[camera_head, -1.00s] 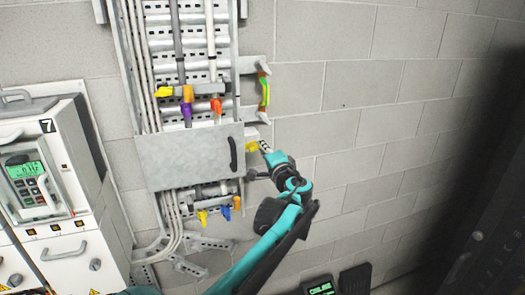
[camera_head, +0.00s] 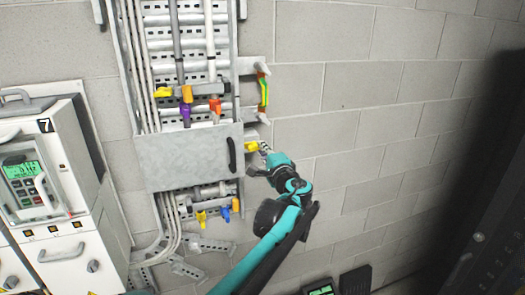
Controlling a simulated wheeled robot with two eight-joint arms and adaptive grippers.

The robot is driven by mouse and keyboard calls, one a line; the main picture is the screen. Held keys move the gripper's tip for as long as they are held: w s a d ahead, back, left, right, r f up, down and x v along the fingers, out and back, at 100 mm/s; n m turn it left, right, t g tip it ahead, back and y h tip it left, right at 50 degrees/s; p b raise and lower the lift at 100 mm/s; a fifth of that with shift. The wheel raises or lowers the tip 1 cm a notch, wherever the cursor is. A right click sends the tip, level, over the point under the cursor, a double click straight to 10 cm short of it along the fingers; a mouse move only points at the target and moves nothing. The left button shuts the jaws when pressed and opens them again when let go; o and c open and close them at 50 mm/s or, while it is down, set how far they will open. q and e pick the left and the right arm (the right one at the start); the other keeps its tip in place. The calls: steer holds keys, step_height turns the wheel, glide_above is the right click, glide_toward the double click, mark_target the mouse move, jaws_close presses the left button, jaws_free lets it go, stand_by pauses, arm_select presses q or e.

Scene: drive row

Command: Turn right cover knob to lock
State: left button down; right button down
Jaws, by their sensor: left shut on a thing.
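A grey metal cover (camera_head: 185,160) with a black handle (camera_head: 232,155) sits across the cable rack on the wall. A yellow knob (camera_head: 251,146) is just right of the cover's edge. My left gripper (camera_head: 262,147) reaches it from the right and is shut on it; the fingertips are small, so the exact contact is hard to see. The knob's lock position cannot be read at this size. My right gripper is not in view.
Yellow and blue clips (camera_head: 225,213) hang below the cover. Orange and purple cable parts (camera_head: 186,110) are above it. A yellow-green strap (camera_head: 263,90) is at the upper right. A white cabinet (camera_head: 75,195) stands left. The block wall (camera_head: 370,140) to the right is bare.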

arm_select(q)
steer(key=c, duration=1.6)
jaws_free()
steer(key=v, duration=1.2)
